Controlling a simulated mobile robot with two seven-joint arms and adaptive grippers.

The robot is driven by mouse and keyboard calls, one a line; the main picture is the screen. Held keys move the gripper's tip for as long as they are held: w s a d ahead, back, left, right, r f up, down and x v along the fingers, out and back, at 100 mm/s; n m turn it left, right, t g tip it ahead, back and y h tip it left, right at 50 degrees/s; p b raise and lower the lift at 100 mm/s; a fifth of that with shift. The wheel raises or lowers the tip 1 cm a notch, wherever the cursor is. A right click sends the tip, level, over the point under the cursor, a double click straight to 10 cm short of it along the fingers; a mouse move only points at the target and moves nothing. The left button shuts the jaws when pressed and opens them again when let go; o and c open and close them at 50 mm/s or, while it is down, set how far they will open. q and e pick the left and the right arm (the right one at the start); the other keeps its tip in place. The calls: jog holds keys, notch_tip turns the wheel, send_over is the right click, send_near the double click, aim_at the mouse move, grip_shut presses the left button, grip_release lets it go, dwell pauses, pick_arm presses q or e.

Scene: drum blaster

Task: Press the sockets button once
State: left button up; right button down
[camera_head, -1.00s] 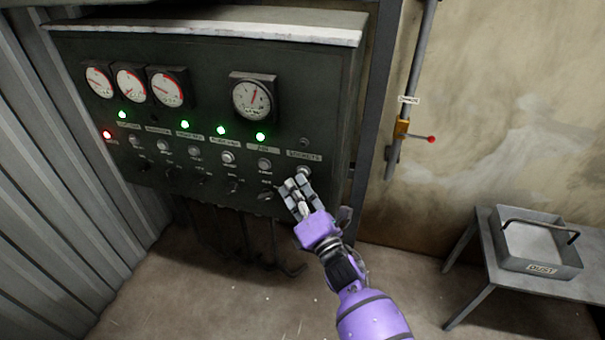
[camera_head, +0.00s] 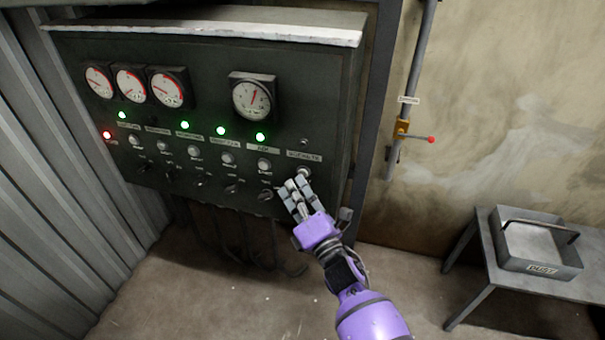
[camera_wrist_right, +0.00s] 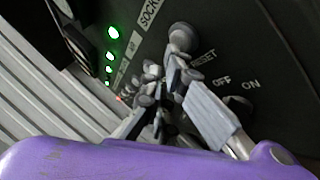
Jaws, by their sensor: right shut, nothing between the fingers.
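The sockets button (camera_head: 304,172) is a round grey knob at the right end of the button row on the dark control panel, under the SOCKETS label (camera_head: 304,157). In the right wrist view the button (camera_wrist_right: 181,37) stands out from the panel beside the RESET lettering. My right gripper (camera_head: 296,187) is shut and empty, its fingertips at the lower edge of the button. The wrist view shows the fingers (camera_wrist_right: 172,76) close below the button; whether they touch it I cannot tell. The sockets lamp (camera_head: 304,142) is dark. My left gripper is out of view.
Other buttons, such as the one beside it (camera_head: 264,164), and rotary switches (camera_head: 266,195) line the panel to the left. Several green lamps and one red lamp (camera_head: 106,134) glow. A metal table (camera_head: 478,262) with a DUST tray (camera_head: 538,266) stands at right.

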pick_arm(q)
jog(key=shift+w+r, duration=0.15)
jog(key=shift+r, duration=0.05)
pick_arm(e)
jog(key=shift+s+a, duration=0.15)
jog(key=shift+s, duration=0.3)
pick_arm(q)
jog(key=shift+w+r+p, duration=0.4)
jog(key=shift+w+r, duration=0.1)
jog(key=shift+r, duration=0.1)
pick_arm(e)
jog(key=s, duration=0.1)
jog(key=s+a, duration=0.1)
jog(key=s, duration=0.2)
jog(key=shift+s+a, duration=0.3)
jog(key=shift+s, duration=0.05)
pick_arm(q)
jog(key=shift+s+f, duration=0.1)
